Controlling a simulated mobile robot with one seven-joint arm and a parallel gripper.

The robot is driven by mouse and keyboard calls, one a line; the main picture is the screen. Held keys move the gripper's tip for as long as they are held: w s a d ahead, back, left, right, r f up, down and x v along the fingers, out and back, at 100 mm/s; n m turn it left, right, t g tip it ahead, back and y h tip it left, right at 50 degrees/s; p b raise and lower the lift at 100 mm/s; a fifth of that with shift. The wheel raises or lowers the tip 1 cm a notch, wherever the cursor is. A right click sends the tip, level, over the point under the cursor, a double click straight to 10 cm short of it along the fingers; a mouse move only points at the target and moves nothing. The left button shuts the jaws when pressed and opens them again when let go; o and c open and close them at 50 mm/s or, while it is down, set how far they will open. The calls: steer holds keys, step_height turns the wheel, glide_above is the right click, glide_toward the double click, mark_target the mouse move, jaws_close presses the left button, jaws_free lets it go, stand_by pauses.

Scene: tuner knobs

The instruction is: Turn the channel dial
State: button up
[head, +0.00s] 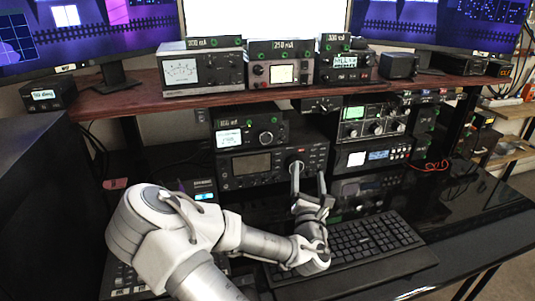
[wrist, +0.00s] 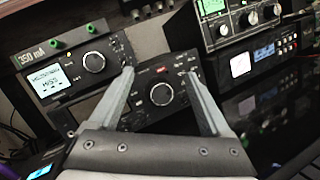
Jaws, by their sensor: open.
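A black radio (head: 235,183) stands on the desk under the shelf, with a large round dial on its front. That dial (wrist: 162,94) shows between my fingers in the wrist view. In the head view a finger partly covers it. My gripper (head: 308,170) is open, its fingers pointing at the radio front, one either side of the dial as the wrist camera sees it; contact cannot be told. A smaller unit (head: 229,138) with a lit display sits on top, with its own dial (wrist: 94,62). I cannot read which dial is labelled channel.
A keyboard (head: 375,240) lies on the desk below my gripper. More units with knobs (head: 376,127) stand to the right, and a wooden shelf (head: 140,101) with meters (head: 181,71) runs above. Dark equipment (head: 45,200) fills the left.

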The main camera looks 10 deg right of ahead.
mark_target(266, 139)
steer(key=a+n+t+y+b, duration=0.2)
steer(key=a+n+t+y, duration=0.1)
steer(key=a+n+y, duration=0.65)
steer(key=shift+n+h, duration=0.55)
steer(key=shift+h, duration=0.2)
steer(key=x, duration=0.4)
steer(key=d+x, duration=0.1)
steer(key=x, duration=0.7)
steer(key=shift+d+r, duration=0.3)
steer(key=shift+d, duration=0.1)
jaws_close()
